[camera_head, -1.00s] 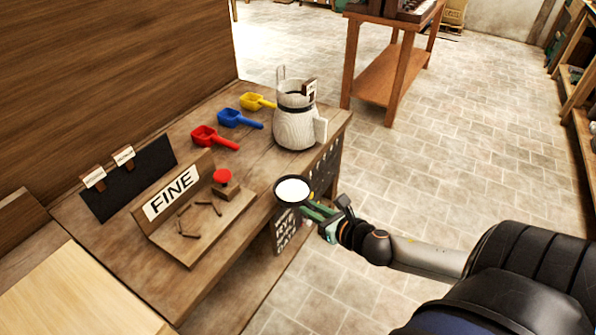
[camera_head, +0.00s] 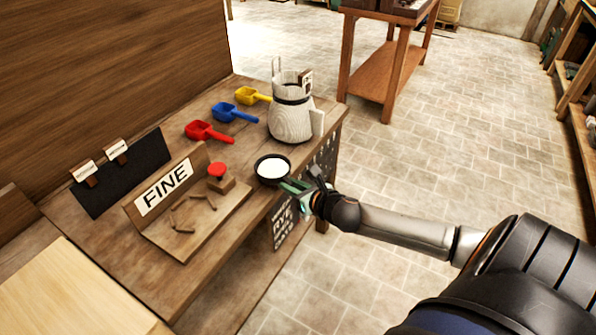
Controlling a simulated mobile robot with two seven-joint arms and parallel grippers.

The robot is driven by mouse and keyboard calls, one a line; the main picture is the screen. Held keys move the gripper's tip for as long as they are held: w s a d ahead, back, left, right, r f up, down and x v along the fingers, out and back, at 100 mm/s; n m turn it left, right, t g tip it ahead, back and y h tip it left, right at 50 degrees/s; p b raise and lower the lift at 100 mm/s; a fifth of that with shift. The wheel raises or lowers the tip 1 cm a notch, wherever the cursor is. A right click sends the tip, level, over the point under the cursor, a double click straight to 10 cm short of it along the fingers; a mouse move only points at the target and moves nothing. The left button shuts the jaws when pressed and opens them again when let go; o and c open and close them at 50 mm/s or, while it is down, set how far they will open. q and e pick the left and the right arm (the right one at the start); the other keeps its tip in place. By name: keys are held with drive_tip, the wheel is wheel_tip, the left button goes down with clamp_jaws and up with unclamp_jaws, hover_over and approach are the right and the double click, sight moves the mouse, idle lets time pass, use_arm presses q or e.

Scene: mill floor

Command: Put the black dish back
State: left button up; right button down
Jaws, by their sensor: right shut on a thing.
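The black dish (camera_head: 259,179) is round, with a black rim and a white inside. It is level, over the right front edge of the wooden bench, beside the wooden stand with the FINE sign (camera_head: 166,190). My right gripper (camera_head: 290,190) is shut on the dish's near right side. I cannot tell whether the dish touches the bench top. A black mat (camera_head: 118,178) with two small tags lies at the bench's left. My left gripper is not in view.
Red (camera_head: 208,132), blue (camera_head: 233,113) and yellow (camera_head: 252,95) scoops lie along the back of the bench (camera_head: 235,160). A pale sack-like container (camera_head: 292,119) stands behind the dish. A red-topped knob (camera_head: 217,170) is just left of the dish. Open floor lies to the right.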

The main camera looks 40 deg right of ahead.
sight(274, 172)
drive_tip(key=w+b, duration=0.1)
drive_tip(key=w, duration=0.3)
drive_tip(key=w+b, duration=0.1)
drive_tip(key=w, duration=0.1)
drive_tip(key=shift+d+f+b, duration=0.15)
drive_tip(key=shift+f+b, duration=0.15)
drive_tip(key=shift+f, duration=0.05)
drive_tip(key=shift+w+f+b, duration=0.1)
drive_tip(key=shift+w+b, duration=0.3)
drive_tip(key=shift+w, duration=0.45)
drive_tip(key=shift+w+f, duration=0.15)
drive_tip(key=shift+f, duration=0.3)
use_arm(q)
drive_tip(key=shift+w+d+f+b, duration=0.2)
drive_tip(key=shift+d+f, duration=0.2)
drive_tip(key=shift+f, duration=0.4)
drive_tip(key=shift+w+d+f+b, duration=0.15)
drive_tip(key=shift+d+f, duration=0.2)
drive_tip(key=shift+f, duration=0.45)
use_arm(e)
drive_tip(key=shift+f, duration=0.3)
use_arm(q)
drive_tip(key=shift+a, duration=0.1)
use_arm(e)
drive_tip(key=c, duration=0.7)
unclamp_jaws()
drive_tip(key=shift+c, duration=0.2)
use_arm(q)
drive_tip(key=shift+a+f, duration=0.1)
